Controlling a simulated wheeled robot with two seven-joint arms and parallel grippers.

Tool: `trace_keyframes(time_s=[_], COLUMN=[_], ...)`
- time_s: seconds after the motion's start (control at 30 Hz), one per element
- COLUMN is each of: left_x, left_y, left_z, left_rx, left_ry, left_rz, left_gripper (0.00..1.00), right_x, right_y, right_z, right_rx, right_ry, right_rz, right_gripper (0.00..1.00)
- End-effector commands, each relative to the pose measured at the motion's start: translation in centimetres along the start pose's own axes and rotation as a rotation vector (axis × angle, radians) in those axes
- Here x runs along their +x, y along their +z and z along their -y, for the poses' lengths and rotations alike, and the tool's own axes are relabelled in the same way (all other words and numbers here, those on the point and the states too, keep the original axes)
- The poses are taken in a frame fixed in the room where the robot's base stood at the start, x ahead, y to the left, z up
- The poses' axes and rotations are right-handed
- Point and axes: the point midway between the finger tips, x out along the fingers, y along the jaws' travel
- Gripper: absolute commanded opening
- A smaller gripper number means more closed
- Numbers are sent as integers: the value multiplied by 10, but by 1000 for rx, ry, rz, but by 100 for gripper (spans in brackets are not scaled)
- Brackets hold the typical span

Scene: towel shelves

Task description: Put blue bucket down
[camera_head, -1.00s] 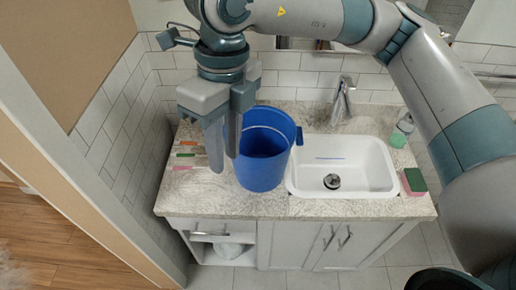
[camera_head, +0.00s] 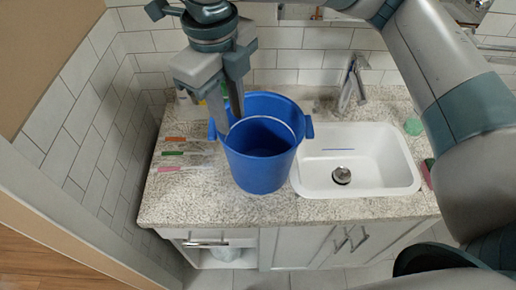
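The blue bucket (camera_head: 262,165) stands upright on the speckled counter (camera_head: 190,205), just left of the sink. Its side lugs and a pale handle line along the inside show. My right gripper (camera_head: 230,122) hangs over the back left part of the bucket's rim. Its two fingers are apart with a gap between them, and I see nothing gripped there. The fingers overlap the rim in the picture; whether they touch it I cannot tell. My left gripper is not in view.
The white sink (camera_head: 400,178) with a faucet (camera_head: 352,85) lies to the right. A green item (camera_head: 413,127) and a pink sponge edge (camera_head: 427,172) are partly hidden by my arm. Toothbrush-like items (camera_head: 175,153) lie left. The front left counter is clear.

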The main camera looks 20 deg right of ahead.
Motion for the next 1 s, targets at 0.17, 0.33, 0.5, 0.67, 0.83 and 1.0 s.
trace_keyframes(time_s=[0.17,0.33,0.5,0.67,0.83,1.0], left_x=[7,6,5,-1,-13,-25], left_y=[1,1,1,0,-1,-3], left_z=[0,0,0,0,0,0], left_rx=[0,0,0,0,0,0], left_ry=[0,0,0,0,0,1], left_rz=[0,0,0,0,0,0], left_gripper=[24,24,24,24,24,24], right_x=[6,6,7,18,42,73], right_y=[0,0,0,0,-1,-2], right_z=[0,0,0,0,0,0], right_rx=[0,0,0,0,0,0], right_ry=[-1,0,0,1,1,2], right_rz=[1,0,0,-3,-6,-6], right_gripper=[24,24,24,24,24,24])
